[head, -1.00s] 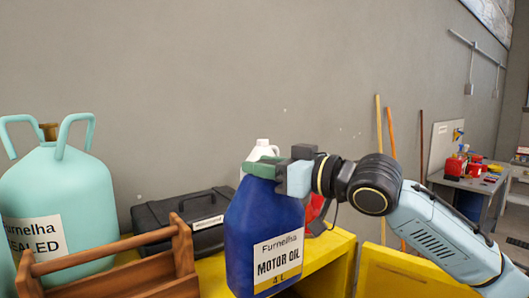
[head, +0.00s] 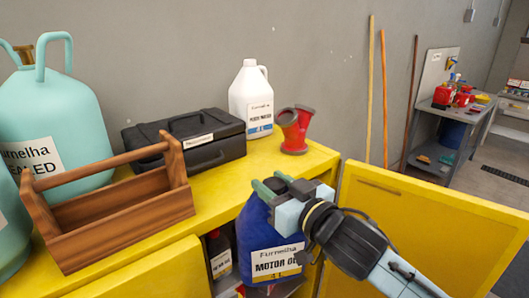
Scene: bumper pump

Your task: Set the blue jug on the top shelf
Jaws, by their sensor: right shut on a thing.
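A shelf surface inside shows only in part. My left gripper is not in view.
A dark bottle (head: 219,255) stands inside. The yellow door (head: 420,235) is open at right.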

